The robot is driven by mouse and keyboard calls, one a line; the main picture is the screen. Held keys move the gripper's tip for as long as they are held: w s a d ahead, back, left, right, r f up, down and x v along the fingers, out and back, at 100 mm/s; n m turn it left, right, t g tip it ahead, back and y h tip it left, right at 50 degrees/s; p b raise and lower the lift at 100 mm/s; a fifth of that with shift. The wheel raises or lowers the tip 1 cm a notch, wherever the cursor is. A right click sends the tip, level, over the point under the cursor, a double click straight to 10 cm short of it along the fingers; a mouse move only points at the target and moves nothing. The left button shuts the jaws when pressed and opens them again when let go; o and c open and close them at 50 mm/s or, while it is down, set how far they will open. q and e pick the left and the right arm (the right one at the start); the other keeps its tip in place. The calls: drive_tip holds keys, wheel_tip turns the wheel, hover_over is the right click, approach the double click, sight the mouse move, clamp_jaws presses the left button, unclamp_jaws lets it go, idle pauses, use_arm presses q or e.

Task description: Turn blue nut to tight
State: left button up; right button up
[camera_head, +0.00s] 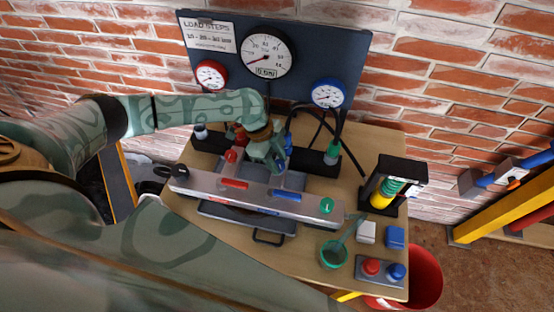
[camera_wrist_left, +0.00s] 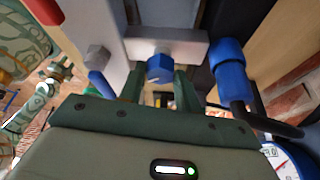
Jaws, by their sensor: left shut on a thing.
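The blue nut (camera_wrist_left: 160,68) shows in the left wrist view, between the two green fingers, at the face of a pale metal bar (camera_wrist_left: 150,46). My left gripper (camera_wrist_left: 158,88) is shut on it, one finger on each side. In the head view my left gripper (camera_head: 277,166) points down over the middle of the bench, behind a long grey beam (camera_head: 258,198). It hides the nut there. How far the nut is turned cannot be told.
A blue cylinder (camera_wrist_left: 229,72) with a black hose stands close right of my left gripper. A dark panel (camera_head: 310,48) with several gauges stands behind.

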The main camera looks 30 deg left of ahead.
use_arm(q)
drive_tip(key=m+g, duration=0.1)
drive_tip(key=m, duration=0.2)
drive_tip(key=shift+w+m, duration=0.1)
drive_tip(key=shift+m, duration=0.2)
drive_tip(key=shift+w+m+g+y+b, duration=0.1)
drive_tip(key=shift+m+g+y+b, duration=0.45)
drive_tip(key=shift+m, duration=0.95)
drive_tip(key=o, duration=1)
drive_tip(key=shift+g+h, duration=0.25)
drive_tip(key=p+v, duration=0.3)
drive_tip(key=v, duration=1.3)
drive_tip(key=shift+r, duration=0.2)
